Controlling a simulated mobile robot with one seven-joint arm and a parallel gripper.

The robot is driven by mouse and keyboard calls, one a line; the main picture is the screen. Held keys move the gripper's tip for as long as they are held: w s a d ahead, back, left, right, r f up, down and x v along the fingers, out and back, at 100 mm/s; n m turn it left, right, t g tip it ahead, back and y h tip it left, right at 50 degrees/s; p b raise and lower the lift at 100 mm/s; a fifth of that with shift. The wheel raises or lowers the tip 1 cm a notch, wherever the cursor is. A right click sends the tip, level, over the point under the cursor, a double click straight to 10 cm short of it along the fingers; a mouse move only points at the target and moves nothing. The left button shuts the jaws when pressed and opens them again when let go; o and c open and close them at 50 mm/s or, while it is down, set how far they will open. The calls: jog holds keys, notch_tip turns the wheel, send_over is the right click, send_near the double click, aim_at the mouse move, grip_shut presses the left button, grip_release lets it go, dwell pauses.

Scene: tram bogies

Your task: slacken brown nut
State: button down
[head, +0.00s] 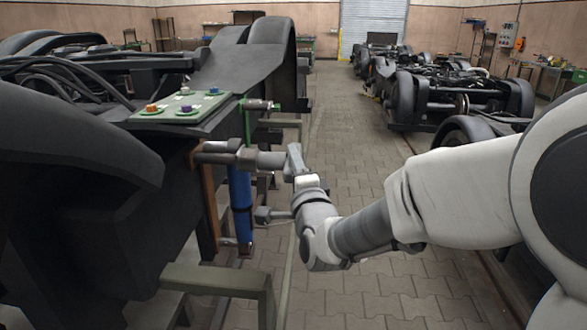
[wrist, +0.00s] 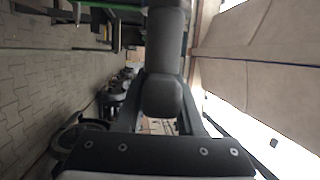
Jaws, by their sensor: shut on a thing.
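An orange-brown nut (head: 152,108) sits on the green plate (head: 160,121) at the left in the head view, the nearest match to the brown nut. My gripper (head: 292,162) is right of and below that plate, apart from the nut. It is shut on a dark grey cylindrical part (head: 268,160) that runs left toward a grey block at the top of the blue damper. In the wrist view my gripper (wrist: 162,100) has its two fingers on either side of this dark, round-ended part (wrist: 165,50). Its far end is hidden there.
Purple (head: 185,109) and blue (head: 214,91) nuts share the plate. The upright blue damper (head: 241,205) and a grey bar with a block end (head: 264,215) are close to my gripper. Dark bogie parts fill the left. Paved floor (head: 345,140) is free behind.

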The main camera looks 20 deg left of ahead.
jog(key=shift+n+t+y+b, duration=0.6)
jog(key=shift+t+y+b, duration=0.4)
jog(key=shift+b, duration=3.85)
